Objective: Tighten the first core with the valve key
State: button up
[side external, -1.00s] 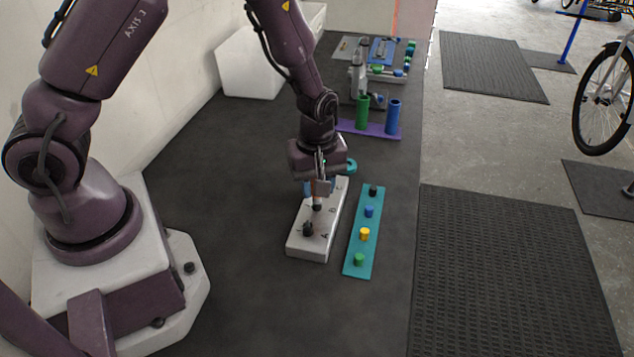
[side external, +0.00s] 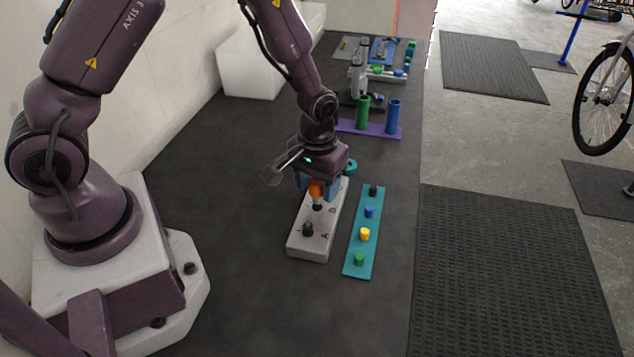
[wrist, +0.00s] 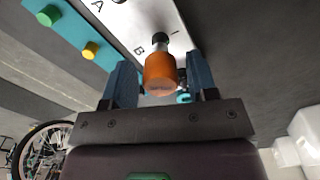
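A pale grey block (side external: 300,247) lettered A and B lies on the bench. A dark valve (side external: 308,229) stands upright beside A. The valve key has an orange handle (side external: 316,190) and stands upright over the dark stem beside B; the handle also shows in the wrist view (wrist: 160,72). My gripper (side external: 318,190) points down over the block, its blue fingers on either side of the handle. In the wrist view (wrist: 161,85) narrow gaps show between the handle and both fingers, so it looks open around it. The block's far end is partly hidden by my gripper.
A teal strip (side external: 353,262) with several coloured caps lies right of the block. A teal round piece (side external: 350,167) is just behind my gripper. Farther back are a purple stand (side external: 369,130) with green and blue tubes. The bench in front is clear.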

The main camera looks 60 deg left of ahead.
jog(key=n, duration=1.2)
jog(key=c, duration=1)
jog(key=m, duration=0.3)
grip_shut()
jog(key=shift+r, duration=3.5)
